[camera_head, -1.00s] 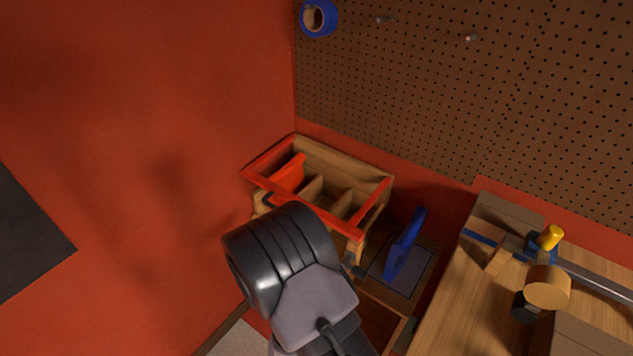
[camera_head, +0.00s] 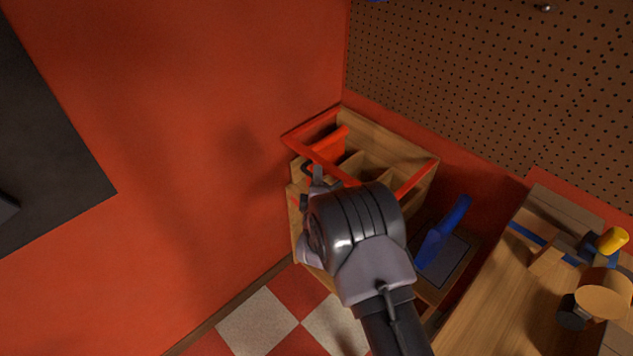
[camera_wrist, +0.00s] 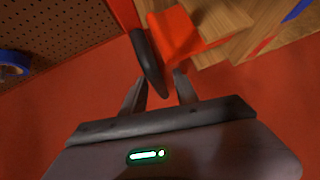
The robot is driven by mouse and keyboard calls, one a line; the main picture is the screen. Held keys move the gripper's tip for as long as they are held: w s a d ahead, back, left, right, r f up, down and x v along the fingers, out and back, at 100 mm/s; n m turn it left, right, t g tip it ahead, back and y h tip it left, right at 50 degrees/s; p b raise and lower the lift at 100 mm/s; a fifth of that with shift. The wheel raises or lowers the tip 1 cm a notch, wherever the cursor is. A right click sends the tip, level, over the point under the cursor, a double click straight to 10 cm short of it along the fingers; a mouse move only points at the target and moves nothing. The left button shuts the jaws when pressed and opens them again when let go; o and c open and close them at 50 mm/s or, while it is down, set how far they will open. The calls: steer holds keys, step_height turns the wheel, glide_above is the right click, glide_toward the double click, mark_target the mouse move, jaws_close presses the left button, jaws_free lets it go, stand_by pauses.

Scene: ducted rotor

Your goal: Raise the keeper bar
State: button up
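A wooden box with a red frame (camera_head: 414,180) along its top edges stands in the corner; the red frame looks like the keeper bar, but I cannot be sure. A dark curved handle (camera_wrist: 147,60) sits at its front left side, beside a red piece (camera_wrist: 178,35). In the head view, my gripper (camera_head: 318,178) is at the box's front left, partly hidden by my wrist. In the wrist view, my gripper (camera_wrist: 160,88) has its fingers apart, with the handle's lower end between them. I cannot tell whether they touch it.
A red wall (camera_head: 200,130) stands close on the left and a pegboard (camera_head: 480,90) behind. A blue upright piece (camera_head: 442,235) stands right of the box. A wooden bench (camera_head: 500,285) with tools is farther right. Checkered floor (camera_head: 258,322) shows below.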

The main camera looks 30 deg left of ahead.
steer(key=shift+c, duration=0.5)
jaws_close()
stand_by(1.0)
